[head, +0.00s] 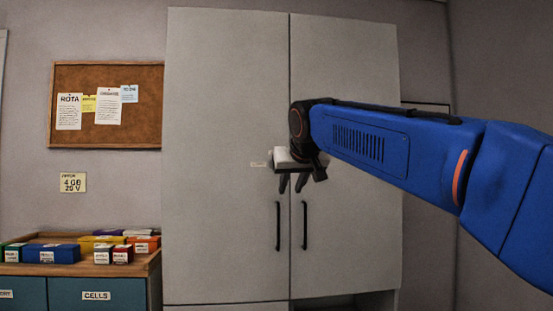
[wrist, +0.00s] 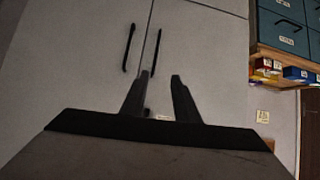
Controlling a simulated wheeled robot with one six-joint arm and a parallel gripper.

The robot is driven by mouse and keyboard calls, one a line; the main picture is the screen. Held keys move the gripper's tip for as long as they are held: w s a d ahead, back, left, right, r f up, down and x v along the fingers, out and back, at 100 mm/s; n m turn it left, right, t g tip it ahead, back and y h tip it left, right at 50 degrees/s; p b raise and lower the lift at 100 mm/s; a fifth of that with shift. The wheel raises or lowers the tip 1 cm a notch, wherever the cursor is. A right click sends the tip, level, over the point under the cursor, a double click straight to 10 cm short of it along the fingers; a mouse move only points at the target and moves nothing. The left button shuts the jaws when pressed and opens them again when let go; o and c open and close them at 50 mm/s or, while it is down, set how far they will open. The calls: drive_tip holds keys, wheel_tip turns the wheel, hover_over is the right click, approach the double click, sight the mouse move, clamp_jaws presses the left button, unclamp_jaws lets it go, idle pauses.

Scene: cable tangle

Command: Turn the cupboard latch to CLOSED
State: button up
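The tall grey two-door cupboard (head: 225,90) stands ahead, and its doors (wrist: 85,75) appear upside down in the wrist view. My gripper (head: 292,187) is in front of the door seam, above the two black handles, with its fingers pointing down. In the wrist view the fingers (wrist: 160,78) are apart with nothing held between them. A small pale label (head: 259,164) is on the left door, left of my gripper. The latch is not clearly seen; a small dark bit beside the left finger in the wrist view may be part of it. Its position cannot be read.
Black door handles (head: 278,226) hang below my gripper. A drawer unit (head: 85,290) with several coloured boxes on top stands left of the cupboard. A corkboard (head: 107,104) with notes hangs on the wall above it. The space before the left door is clear.

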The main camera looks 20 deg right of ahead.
drive_tip(key=w+d+r+m+t+h, duration=0.1)
drive_tip(key=w+r, duration=0.4)
drive_tip(key=r, duration=0.3)
drive_tip(key=w+d+r+t, duration=0.1)
drive_tip(key=w+r, duration=0.4)
drive_tip(key=r, duration=0.2)
drive_tip(key=x, duration=1.6)
drive_tip(key=shift+w+r, duration=0.25)
drive_tip(key=shift+w, duration=0.25)
clamp_jaws()
